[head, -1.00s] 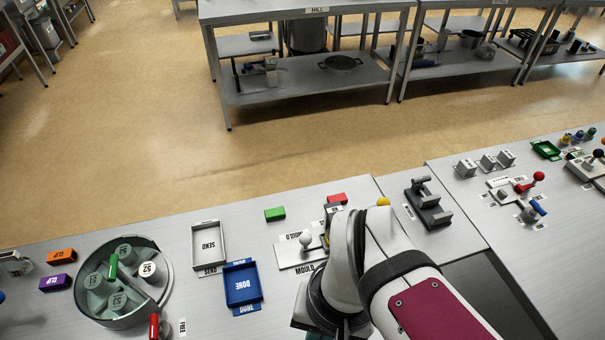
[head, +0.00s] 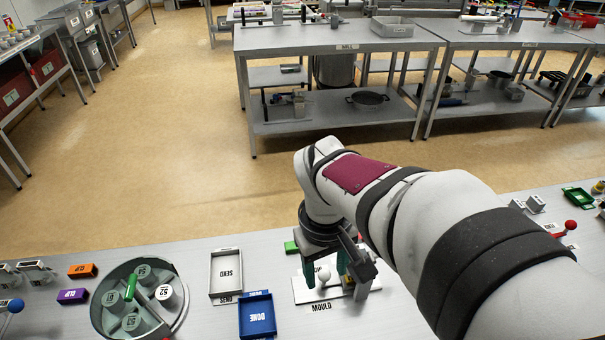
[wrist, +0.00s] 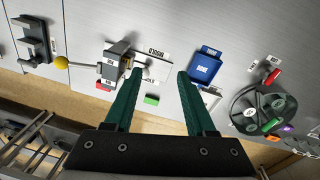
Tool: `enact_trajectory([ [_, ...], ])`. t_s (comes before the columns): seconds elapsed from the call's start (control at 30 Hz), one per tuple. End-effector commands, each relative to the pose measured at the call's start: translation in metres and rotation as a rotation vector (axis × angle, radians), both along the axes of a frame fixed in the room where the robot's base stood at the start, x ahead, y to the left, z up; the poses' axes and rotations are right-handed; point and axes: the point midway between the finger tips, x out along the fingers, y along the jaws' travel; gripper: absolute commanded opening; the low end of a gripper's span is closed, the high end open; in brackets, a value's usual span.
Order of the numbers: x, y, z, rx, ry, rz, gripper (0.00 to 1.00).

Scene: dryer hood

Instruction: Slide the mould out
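The white plate labelled MOULD (head: 308,294) lies on the bench with a white ball knob (head: 323,273) standing on it. In the wrist view the grey mould block (wrist: 116,57) sits beside the left fingertip, with a yellow ball on a rod (wrist: 61,63) at its left. My gripper (head: 325,280) points down over the mould station, its teal fingers apart. In the wrist view my gripper (wrist: 160,74) is open with nothing held between the fingers. The white knob is not clear there, and the arm hides part of the station in the head view.
A white SEND tray (head: 226,274) and a blue DONE tray (head: 257,315) stand left of the station. A round drum (head: 137,297) with several grey cylinders is farther left. A green block (head: 291,247) lies just behind the station.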

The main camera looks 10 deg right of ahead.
Motion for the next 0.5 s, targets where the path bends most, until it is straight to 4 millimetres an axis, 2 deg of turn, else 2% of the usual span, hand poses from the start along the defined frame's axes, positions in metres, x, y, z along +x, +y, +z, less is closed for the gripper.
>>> enact_trajectory([
  [0.03, 0.030, -0.001, -0.009, -0.039, 0.000, 0.120, 0.67],
  [0.1, 0.062, -0.003, -0.019, -0.085, -0.007, 0.262, 0.69],
  [0.17, 0.079, -0.003, -0.024, -0.109, -0.011, 0.335, 0.69],
  [0.23, 0.086, -0.004, -0.031, -0.120, -0.012, 0.371, 0.69],
  [0.33, 0.088, -0.007, -0.048, -0.121, -0.009, 0.374, 0.69],
  [0.5, 0.092, -0.015, -0.098, -0.119, -0.006, 0.371, 0.69],
])
